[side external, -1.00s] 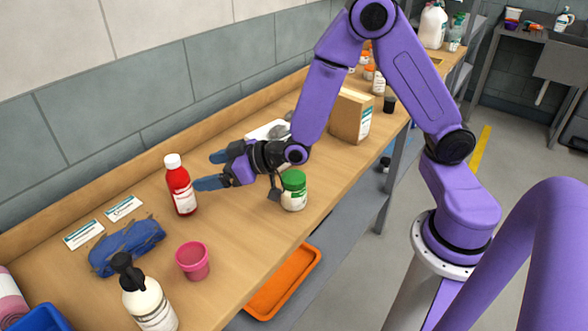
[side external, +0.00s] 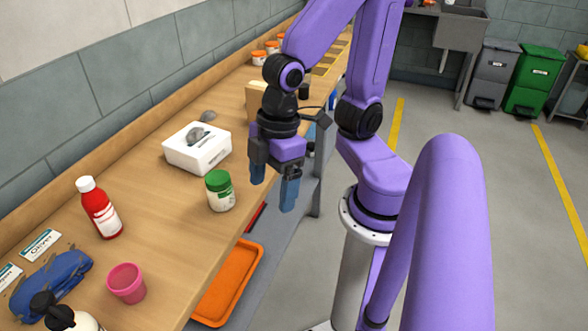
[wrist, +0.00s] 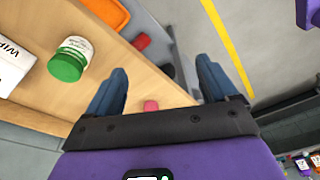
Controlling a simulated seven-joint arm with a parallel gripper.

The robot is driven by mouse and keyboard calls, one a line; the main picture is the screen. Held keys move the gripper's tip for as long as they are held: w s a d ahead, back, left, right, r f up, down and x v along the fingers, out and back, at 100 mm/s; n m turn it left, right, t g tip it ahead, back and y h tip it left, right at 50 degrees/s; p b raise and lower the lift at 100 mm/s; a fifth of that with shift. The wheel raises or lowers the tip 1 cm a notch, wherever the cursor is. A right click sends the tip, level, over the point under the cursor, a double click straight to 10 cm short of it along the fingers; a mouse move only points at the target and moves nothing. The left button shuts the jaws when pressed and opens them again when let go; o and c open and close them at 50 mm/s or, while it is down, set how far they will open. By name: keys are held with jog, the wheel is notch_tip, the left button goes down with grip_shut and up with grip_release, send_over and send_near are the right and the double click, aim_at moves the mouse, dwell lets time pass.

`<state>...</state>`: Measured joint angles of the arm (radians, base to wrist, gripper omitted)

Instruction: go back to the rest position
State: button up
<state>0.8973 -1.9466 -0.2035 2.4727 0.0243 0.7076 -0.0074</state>
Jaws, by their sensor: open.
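My gripper (side external: 274,190) points down, open and empty, with its blue fingers apart. In the side view it appears at the bench's front edge, to the right of the green-lidded jar (side external: 220,191) and apart from it. In the wrist view the open fingers (wrist: 160,78) have nothing held between them. The jar also shows there, to the left of the fingers (wrist: 69,60).
The wooden bench (side external: 165,208) bears a white wipes box (side external: 197,149), red bottle (side external: 99,208), pink cup (side external: 126,284) and blue cloth (side external: 50,284). A cardboard box (side external: 256,98) is partly hidden behind my gripper. An orange tray (side external: 229,283) lies below.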

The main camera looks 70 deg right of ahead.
jog(key=shift+n+g+h, duration=0.3)
jog(key=shift+h, duration=0.3)
jog(key=s+d, duration=0.1)
jog(key=d, duration=0.1)
jog(key=s+d+r, duration=0.1)
jog(key=s, duration=0.1)
jog(key=shift+d, duration=0.35)
jog(key=shift+w, duration=0.1)
